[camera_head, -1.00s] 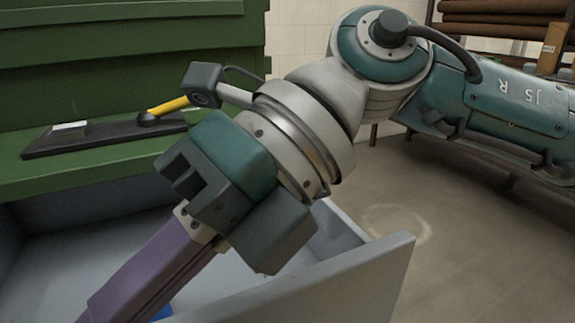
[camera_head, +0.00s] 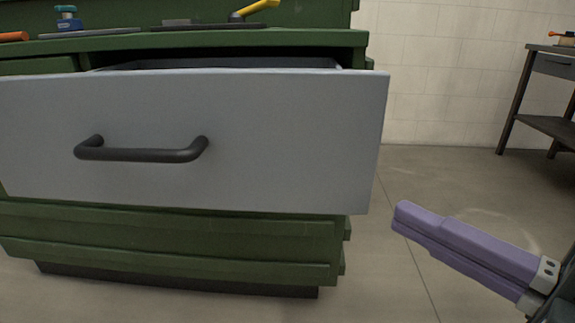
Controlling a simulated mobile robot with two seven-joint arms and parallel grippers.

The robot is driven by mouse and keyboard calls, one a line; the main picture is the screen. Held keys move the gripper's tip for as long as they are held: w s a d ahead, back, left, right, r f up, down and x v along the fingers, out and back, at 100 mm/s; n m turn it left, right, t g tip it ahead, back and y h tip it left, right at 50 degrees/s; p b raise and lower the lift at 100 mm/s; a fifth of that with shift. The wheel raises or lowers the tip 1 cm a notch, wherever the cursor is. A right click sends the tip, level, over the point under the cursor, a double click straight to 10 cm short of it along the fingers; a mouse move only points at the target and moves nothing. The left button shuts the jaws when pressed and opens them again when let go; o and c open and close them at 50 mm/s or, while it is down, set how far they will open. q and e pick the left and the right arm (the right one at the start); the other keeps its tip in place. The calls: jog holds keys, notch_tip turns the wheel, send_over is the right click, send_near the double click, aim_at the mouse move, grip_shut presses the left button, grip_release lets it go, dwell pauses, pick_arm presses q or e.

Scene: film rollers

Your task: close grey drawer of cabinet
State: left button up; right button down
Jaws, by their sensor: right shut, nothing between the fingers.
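The grey drawer (camera_head: 270,140) stands pulled out of the green cabinet (camera_head: 180,245), and its front fills the left and middle of the head view. A dark bar handle (camera_head: 140,153) is on its front. A strip of the drawer's dark inside shows above the front panel. My right gripper (camera_head: 405,215), with purple fingers, is shut and empty. It is at the lower right, to the right of the drawer front and apart from it in the picture. My left gripper is not in view.
On the cabinet top lie a black tool with a yellow handle (camera_head: 255,9), a blue object (camera_head: 67,18) and an orange-ended tool (camera_head: 12,36). A dark table (camera_head: 550,90) stands at the far right. Bare floor (camera_head: 440,180) lies between it and the cabinet.

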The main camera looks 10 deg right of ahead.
jog(key=x, duration=0.3)
jog(key=d+x, duration=0.1)
jog(key=x, duration=0.2)
jog(key=w+x, duration=0.1)
jog(key=x, duration=0.3)
jog(key=shift+d, duration=0.35)
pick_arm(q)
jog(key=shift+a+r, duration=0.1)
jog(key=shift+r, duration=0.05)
pick_arm(e)
jog(key=shift+w+d, duration=0.2)
jog(key=shift+w, duration=0.35)
